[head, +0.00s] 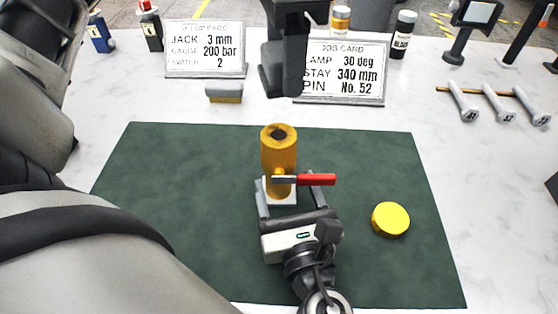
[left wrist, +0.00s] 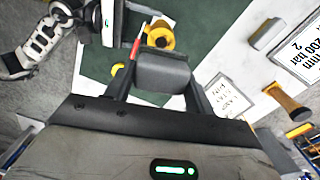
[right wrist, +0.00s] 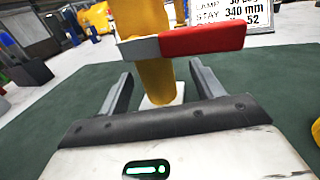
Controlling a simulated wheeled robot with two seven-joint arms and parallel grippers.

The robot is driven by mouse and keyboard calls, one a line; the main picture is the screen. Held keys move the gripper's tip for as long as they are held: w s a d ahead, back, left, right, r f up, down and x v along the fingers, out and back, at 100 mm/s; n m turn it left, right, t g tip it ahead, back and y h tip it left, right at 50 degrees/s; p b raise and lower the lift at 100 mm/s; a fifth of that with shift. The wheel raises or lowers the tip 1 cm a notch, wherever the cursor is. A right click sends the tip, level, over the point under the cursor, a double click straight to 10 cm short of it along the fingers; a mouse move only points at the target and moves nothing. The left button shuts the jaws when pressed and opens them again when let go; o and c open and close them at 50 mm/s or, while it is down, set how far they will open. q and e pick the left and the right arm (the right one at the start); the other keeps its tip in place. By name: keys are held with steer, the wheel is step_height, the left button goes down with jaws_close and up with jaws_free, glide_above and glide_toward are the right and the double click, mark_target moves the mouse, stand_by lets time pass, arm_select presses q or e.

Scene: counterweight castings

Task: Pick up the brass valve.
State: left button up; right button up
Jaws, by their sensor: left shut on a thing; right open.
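The brass valve (head: 279,153) stands upright on a small white base (head: 284,198) on the green mat, its red lever (head: 317,180) pointing right. My right gripper (head: 290,190) is low at the valve's near side, open, with one finger on each side of its lower body. In the right wrist view the valve (right wrist: 155,80) is between the fingers with gaps both sides, under the lever. My left gripper (head: 283,85) is above and behind the valve. In the left wrist view it is shut on a dark grey block (left wrist: 163,72); the valve (left wrist: 160,36) shows beyond it.
A yellow disc (head: 391,219) lies on the mat (head: 150,200) at right. Behind the mat stand two cards (head: 206,49) (head: 345,70) and a small brush-like block (head: 224,93). Several grey pegs (head: 497,102) lie at the back right. The mat's left side is partly covered by my arm.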

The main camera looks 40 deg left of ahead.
arm_select(q)
steer(key=shift+r, duration=0.15)
arm_select(e)
steer(key=x, duration=0.5)
steer(key=shift+s+a, duration=0.2)
steer(key=shift+r, duration=0.1)
steer(key=c, duration=1.2)
steer(key=shift+r, duration=0.1)
jaws_close()
arm_select(q)
steer(key=shift+r, duration=0.1)
